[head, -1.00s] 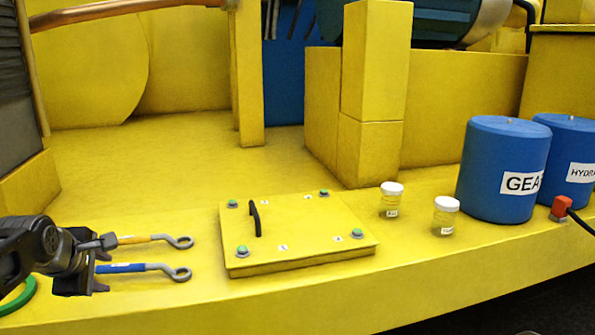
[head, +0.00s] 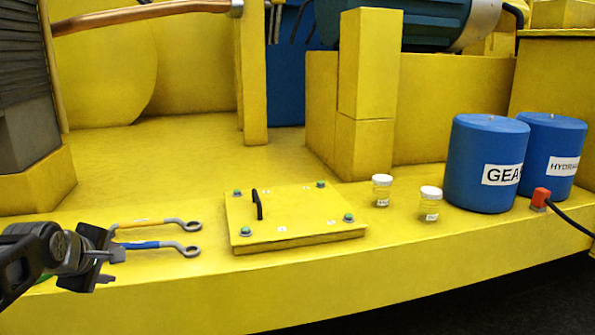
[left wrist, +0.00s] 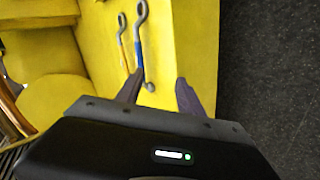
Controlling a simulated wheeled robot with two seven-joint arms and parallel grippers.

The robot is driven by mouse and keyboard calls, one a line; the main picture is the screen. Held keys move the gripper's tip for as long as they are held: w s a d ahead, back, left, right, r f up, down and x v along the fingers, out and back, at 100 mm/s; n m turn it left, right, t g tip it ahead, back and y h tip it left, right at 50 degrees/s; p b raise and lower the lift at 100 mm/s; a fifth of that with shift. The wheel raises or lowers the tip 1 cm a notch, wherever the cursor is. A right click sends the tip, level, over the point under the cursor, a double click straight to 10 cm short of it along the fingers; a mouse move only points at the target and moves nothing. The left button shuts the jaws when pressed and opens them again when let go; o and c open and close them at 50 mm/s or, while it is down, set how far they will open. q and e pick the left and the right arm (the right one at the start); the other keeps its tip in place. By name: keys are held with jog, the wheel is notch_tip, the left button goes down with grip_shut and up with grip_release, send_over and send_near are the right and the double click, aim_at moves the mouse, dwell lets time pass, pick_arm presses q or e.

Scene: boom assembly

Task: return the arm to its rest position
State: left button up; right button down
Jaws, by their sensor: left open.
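My left gripper (head: 108,262) is at the lower left of the head view, at the handle ends of two ring-ended tools. It is open, and its two fingers stand apart in the left wrist view (left wrist: 160,80). The yellow-handled tool (head: 158,223) and the blue-handled tool (head: 158,246) lie side by side on the yellow deck. My right gripper is not in view.
A yellow square cover (head: 310,220) with a black handle lies right of the tools. Two white-capped jars (head: 382,190), two blue canisters (head: 485,165) and a red plug with a cable (head: 540,197) stand farther right. The deck's front edge drops to a dark floor (head: 520,305).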

pick_arm(q)
jog(key=d+f+m+g+h, duration=0.15)
jog(key=d+f+m, duration=0.45)
jog(key=d+f, duration=0.7)
jog(key=d+f+m+g+h, duration=0.1)
jog(key=d+f+m+h, duration=0.35)
jog(key=f, duration=1.35)
jog(key=s+d+f+m+g, duration=0.1)
jog(key=s+d+f+g, duration=0.1)
jog(key=s+d+f, duration=0.3)
jog(key=s+d+f+m+g+p, duration=0.1)
jog(key=s+d+f, duration=0.5)
jog(key=s, duration=0.6)
jog(key=s+d+f+m+g, duration=0.3)
jog(key=s+d+f, duration=0.3)
jog(key=s+f, duration=0.2)
jog(key=shift+s+d, duration=0.15)
jog(key=shift+s, duration=0.7)
jog(key=shift+f+g, duration=0.1)
jog(key=shift+g, duration=0.15)
